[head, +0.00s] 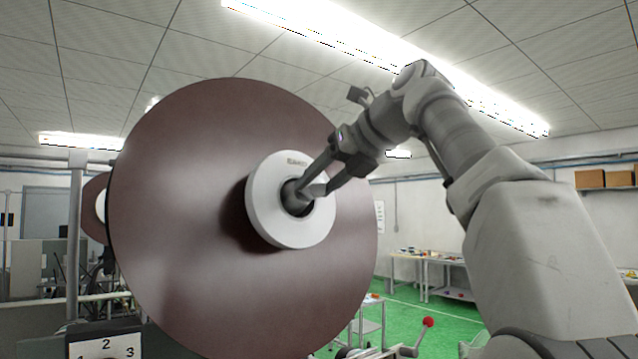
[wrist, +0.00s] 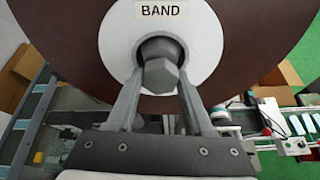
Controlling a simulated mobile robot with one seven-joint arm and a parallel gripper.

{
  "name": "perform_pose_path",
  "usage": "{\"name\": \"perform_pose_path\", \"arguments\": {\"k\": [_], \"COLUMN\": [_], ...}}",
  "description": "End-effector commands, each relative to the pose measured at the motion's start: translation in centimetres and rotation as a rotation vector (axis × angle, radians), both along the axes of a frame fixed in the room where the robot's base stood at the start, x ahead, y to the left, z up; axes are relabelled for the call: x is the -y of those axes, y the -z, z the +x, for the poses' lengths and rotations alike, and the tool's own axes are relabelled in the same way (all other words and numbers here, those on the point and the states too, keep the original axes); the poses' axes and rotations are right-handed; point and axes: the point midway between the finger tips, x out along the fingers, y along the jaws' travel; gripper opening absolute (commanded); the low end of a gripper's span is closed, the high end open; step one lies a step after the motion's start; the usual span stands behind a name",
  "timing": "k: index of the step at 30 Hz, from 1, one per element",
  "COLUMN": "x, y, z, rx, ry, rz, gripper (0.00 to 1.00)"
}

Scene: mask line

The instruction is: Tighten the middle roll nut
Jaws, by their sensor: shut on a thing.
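The large brown roll (head: 180,200) fills the middle of the head view, with a white hub disc (head: 262,215) on its face. A grey hex nut (wrist: 161,74) sits at the hub's centre, below a label reading "BAND" in the wrist view (wrist: 166,9). My gripper (head: 306,192) reaches the hub from the right, with its two fingers on either side of the nut. The fingers are shut on the nut. Where the fingertips touch it is partly hidden.
A second roll (head: 94,210) shows behind at the left. A number plate (head: 105,346) with 1, 2, 3 stands at the lower left. A red-knobbed lever (head: 427,322) stands below right. Tables (head: 440,262) with small items stand farther back on green floor.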

Motion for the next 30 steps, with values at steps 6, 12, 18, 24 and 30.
{"name": "perform_pose_path", "arguments": {"k": [6,12,18,24,30], "x": [0.02,0.02,0.01,0.02,0.04], "y": [-0.08,-0.09,-0.09,-0.07,-0.06], "z": [-0.01,-0.01,0.00,-0.01,-0.03], "rx": [-0.013,-0.013,-0.013,-0.013,-0.013], "ry": [0.007,0.007,0.008,0.007,0.007], "rz": [0.022,0.025,0.024,0.023,0.023], "gripper": [0.00,0.00,0.59,0.82,0.82]}}
